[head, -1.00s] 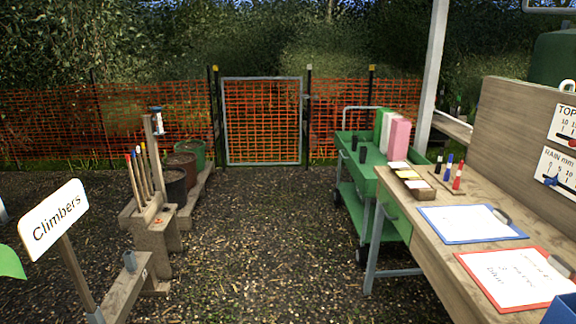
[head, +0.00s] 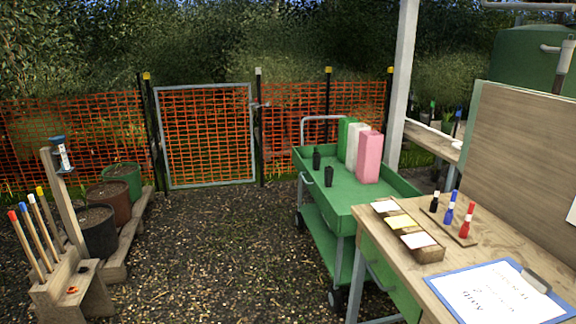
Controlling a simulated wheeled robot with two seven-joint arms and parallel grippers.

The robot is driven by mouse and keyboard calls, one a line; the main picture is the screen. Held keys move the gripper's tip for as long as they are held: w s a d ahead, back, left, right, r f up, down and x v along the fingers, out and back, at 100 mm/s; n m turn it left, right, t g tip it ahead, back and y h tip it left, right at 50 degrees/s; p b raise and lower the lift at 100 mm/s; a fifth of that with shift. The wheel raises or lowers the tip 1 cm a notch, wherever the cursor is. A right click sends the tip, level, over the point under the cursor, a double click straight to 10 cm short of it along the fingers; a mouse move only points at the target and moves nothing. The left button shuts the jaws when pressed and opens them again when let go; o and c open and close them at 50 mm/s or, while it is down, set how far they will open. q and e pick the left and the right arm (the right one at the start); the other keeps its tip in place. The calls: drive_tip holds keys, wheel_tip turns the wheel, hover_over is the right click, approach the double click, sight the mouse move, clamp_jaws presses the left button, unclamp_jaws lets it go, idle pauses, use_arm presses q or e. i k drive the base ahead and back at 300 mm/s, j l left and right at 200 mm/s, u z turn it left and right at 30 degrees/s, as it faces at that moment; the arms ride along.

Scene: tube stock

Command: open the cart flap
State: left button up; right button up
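The green cart (head: 335,205) stands right of centre, beyond the wooden table. It has a top tray, a lower shelf (head: 322,235), wheels and a grey push handle (head: 322,118) at its far end. The cart's right side is partly hidden by the table. Neither of my grippers is in view.
The wooden table (head: 470,262) holds a card box (head: 408,232), markers and a blue clipboard (head: 495,295). A tool stand (head: 70,285) and plant pots (head: 95,232) line the left. Open gravel (head: 215,260) lies between, up to a mesh gate (head: 207,135). A white post (head: 400,90) rises behind the cart.

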sight(329, 210)
drive_tip(key=i+l+z, duration=0.1)
drive_tip(key=i, duration=0.7)
drive_tip(key=i+l, duration=0.1)
drive_tip(key=i, duration=0.7)
drive_tip(key=l+z, duration=0.05)
